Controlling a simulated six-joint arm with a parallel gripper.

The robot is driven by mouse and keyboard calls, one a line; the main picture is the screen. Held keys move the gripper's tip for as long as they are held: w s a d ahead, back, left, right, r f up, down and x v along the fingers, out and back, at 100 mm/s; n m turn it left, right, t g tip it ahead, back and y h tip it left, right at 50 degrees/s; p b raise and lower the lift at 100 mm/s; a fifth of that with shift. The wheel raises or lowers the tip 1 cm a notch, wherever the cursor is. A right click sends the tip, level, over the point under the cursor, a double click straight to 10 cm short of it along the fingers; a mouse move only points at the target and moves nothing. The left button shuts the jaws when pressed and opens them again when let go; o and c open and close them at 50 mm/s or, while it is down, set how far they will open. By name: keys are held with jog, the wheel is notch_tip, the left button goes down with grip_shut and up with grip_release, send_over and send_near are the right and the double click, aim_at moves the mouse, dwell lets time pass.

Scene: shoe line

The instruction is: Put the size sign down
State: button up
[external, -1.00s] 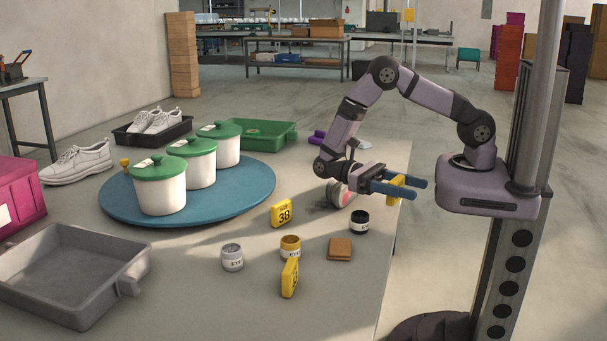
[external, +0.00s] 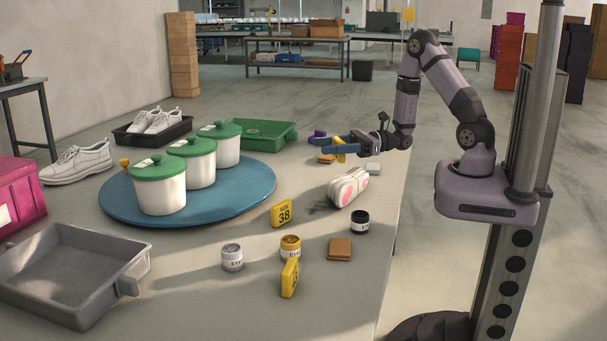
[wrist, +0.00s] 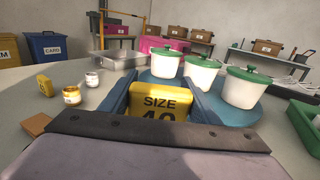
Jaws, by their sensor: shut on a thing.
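My gripper (external: 337,146) is shut on a yellow size sign (external: 340,150) and holds it above the table's far right part. In the wrist view the sign (wrist: 160,104) stands between the two blue fingers, its face reading "SIZE" over a number that starts with 4; the lower part is hidden by my gripper. A yellow sign reading 38 (external: 282,213) stands on the table in front of the turntable. Another yellow sign (external: 290,278) stands nearer the front, seen at an angle.
The blue turntable (external: 253,193) carries several white pots with green lids. A green tray (external: 285,136), grey tray (external: 130,268), paint jars, brown block (external: 340,248) and white-pink object (external: 348,187) stand around. A brown item (external: 326,159) lies just below my gripper.

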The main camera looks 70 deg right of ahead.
jog(key=w+d+f+m+t+h, duration=0.1)
jog(key=w+d+m+h, duration=0.15)
jog(key=d, duration=0.35)
jog(key=w+a+n+g+y+b, duration=0.4)
jog(key=w+a+n+g+y, duration=0.1)
jog(key=a+n+y, duration=0.15)
jog(key=w+a+f+n+g+y+b, duration=0.1)
jog(key=a+f+n+g+y+b, duration=0.25)
jog(key=a+n+g, duration=0.6)
jog(key=shift+w+d+f+m+g+y+b, duration=0.1)
jog(key=shift+d+f+m+g+b, duration=0.2)
jog(key=shift+f, duration=1.25)
jog(key=shift+w+d+f+m+g+y+b, duration=0.1)
jog(key=shift+f+m+g+b, duration=0.25)
jog(key=shift+f, duration=1.15)
jog(key=shift+d+f+m+g+y+b, duration=0.15)
jog(key=shift+f+m+b, duration=0.3)
jog(key=shift+f, duration=1.1)
jog(key=shift+f, duration=0.15)
jog(key=o, duration=1.1)
